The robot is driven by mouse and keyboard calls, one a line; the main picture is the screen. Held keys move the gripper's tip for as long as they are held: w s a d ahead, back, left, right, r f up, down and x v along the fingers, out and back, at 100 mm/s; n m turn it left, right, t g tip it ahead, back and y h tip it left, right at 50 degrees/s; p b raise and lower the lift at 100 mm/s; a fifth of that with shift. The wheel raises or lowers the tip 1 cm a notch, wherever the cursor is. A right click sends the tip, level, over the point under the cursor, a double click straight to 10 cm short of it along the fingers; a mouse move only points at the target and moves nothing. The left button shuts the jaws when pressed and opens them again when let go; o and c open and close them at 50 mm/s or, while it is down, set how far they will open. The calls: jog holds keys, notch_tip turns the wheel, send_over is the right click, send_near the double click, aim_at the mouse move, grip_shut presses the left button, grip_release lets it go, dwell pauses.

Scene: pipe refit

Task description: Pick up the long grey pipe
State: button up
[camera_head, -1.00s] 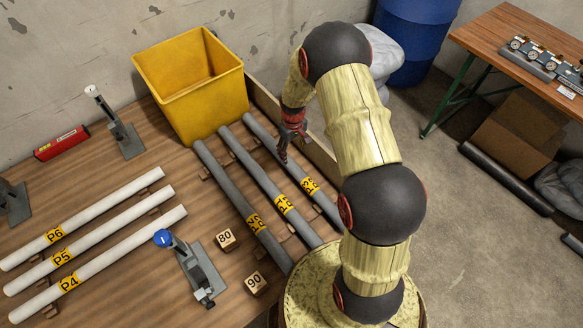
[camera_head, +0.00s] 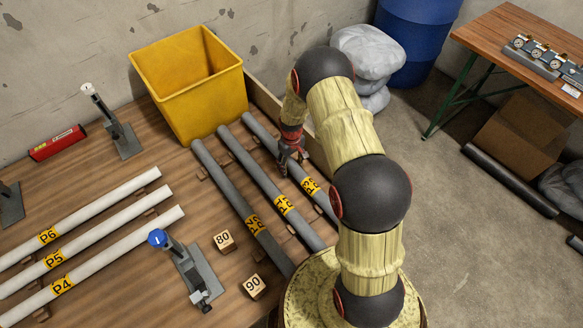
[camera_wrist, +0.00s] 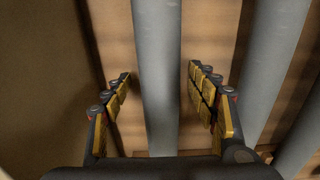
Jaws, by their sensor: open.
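Three grey pipes with yellow labels lie side by side on the wooden bench: a left one (camera_head: 225,186), a middle one (camera_head: 262,179) and a right one (camera_head: 259,130). They look similar in length, and my arm hides part of the right one. My gripper (camera_head: 285,168) is at the right pipe. In the wrist view my open gripper (camera_wrist: 160,95) has one finger on each side of a grey pipe (camera_wrist: 158,60), with gaps on both sides. Another grey pipe (camera_wrist: 270,60) runs to its right. I cannot tell the fingertips' height against the pipe.
A raised bench edge (camera_head: 262,98) runs close beside the right pipe. A yellow bin (camera_head: 190,100) stands at the pipes' far ends. White pipes (camera_head: 100,243), a blue-knobbed clamp (camera_head: 190,270) and number blocks (camera_head: 224,241) are to the left.

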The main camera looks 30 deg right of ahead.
jog(key=shift+c, duration=0.4)
jog(key=shift+r, duration=0.1)
grip_shut()
dwell(0.5)
